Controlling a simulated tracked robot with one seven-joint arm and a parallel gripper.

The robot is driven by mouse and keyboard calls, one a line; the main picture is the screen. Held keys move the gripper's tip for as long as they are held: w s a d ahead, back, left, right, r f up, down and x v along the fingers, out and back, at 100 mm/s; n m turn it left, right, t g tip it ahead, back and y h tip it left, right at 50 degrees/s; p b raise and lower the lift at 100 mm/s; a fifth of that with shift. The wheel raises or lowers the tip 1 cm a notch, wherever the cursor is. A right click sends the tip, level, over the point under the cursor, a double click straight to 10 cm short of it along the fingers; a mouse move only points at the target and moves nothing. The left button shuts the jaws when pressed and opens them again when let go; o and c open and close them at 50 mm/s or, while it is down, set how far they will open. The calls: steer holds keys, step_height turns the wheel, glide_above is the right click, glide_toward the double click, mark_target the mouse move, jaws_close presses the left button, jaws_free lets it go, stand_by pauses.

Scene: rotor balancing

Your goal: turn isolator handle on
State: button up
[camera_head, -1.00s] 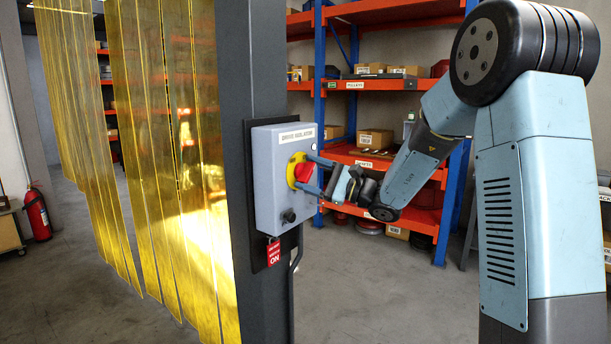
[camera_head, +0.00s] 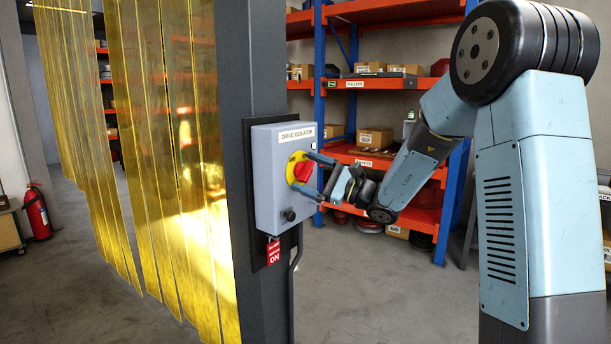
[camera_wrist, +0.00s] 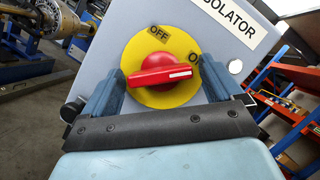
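The drive isolator is a grey box (camera_head: 270,200) on a dark post. Its red handle (camera_head: 302,172) sits on a yellow disc (camera_head: 292,164). In the wrist view the red handle (camera_wrist: 160,72) lies nearly level across the yellow disc (camera_wrist: 150,98), its white mark at the right end. The "OFF" label (camera_wrist: 159,33) is above the handle; the partly hidden "ON" label (camera_wrist: 194,58) is just above its right end. My gripper (camera_head: 314,174) is open in front of the box. In the wrist view its fingers (camera_wrist: 160,80) stand either side of the handle, with small gaps visible.
A black knob (camera_head: 289,215) sits low on the box, below my gripper. Yellow strip curtains (camera_head: 170,150) hang left of the dark post (camera_head: 255,60). Orange shelving (camera_head: 390,95) stands behind my arm. The floor in front is clear.

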steer(key=v, duration=1.3)
steer(key=shift+d+f, duration=0.15)
steer(key=shift+d, duration=0.2)
steer(key=shift+s, duration=0.1)
steer(key=s+a+f+n+g+h, duration=0.1)
steer(key=s+a+n+g+h, duration=0.25)
steer(key=s, duration=0.55)
steer(key=s+a+n+g+h, duration=0.2)
steer(key=s+n+g+h, duration=0.25)
steer(key=s, duration=0.55)
steer(key=s+d+n+t+h, duration=0.5)
steer(key=s+d+h, duration=0.6)
steer(key=d, duration=0.2)
steer(key=shift+d+r+t+h, duration=0.15)
steer(key=shift+r+t+h, duration=0.15)
steer(key=shift+r, duration=0.2)
